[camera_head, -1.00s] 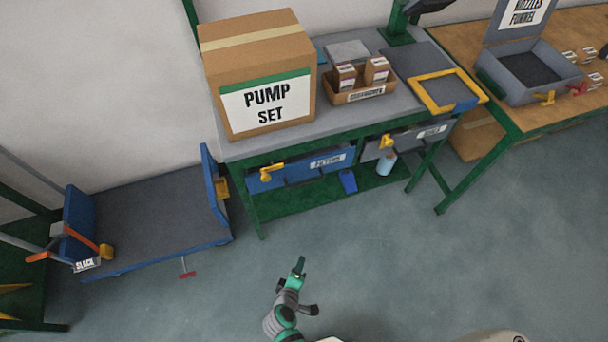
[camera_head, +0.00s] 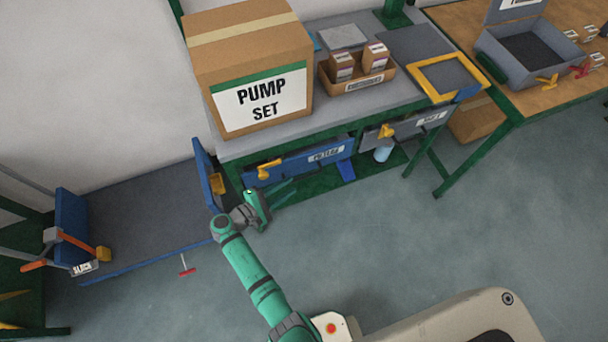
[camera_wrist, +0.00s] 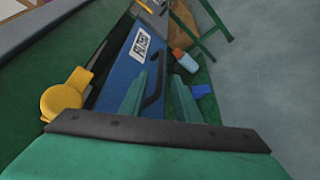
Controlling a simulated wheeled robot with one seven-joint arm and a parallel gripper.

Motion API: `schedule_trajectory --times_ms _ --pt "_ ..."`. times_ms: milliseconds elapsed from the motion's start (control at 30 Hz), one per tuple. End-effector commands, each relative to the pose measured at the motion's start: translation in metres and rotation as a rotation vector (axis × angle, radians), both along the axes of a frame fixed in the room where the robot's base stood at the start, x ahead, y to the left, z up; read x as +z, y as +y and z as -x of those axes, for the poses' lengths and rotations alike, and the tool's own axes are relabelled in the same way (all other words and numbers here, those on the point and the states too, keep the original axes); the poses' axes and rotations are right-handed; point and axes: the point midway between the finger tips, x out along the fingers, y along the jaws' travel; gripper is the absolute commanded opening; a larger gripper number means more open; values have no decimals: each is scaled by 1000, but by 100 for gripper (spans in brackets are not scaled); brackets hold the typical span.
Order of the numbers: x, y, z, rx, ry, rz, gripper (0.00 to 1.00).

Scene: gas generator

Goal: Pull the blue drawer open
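The blue drawer (camera_head: 300,163) hangs under the grey workbench top and carries a white label. It also shows in the wrist view (camera_wrist: 122,72) with a dark bar handle (camera_wrist: 154,88) on its front. A yellow latch (camera_head: 269,170) sits at the drawer's left end; it is large at the left in the wrist view (camera_wrist: 65,95). My gripper (camera_head: 290,187) is low in front of the drawer's left half. In the wrist view its two green fingers (camera_wrist: 158,78) are apart, and the handle appears between them. I cannot tell whether they touch it.
A grey drawer (camera_head: 405,130) with its own yellow latch is to the right. A blue flatbed cart (camera_head: 150,215) stands close on the left. A light-blue bottle (camera_head: 383,153) and a blue object (camera_head: 346,171) are on the lower shelf. The floor (camera_head: 390,240) in front is clear.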

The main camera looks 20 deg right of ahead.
Motion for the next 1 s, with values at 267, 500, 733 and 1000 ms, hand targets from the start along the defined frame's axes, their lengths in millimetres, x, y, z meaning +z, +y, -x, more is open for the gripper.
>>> schedule_trajectory --times_ms 267,500,733,1000 --pt "-11 -46 -17 -3 1 -1 29" --pt "-17 -73 -28 -1 0 -1 29" --pt "-20 -78 -31 5 1 -2 29" --pt "-19 -77 -31 6 -1 -2 13"
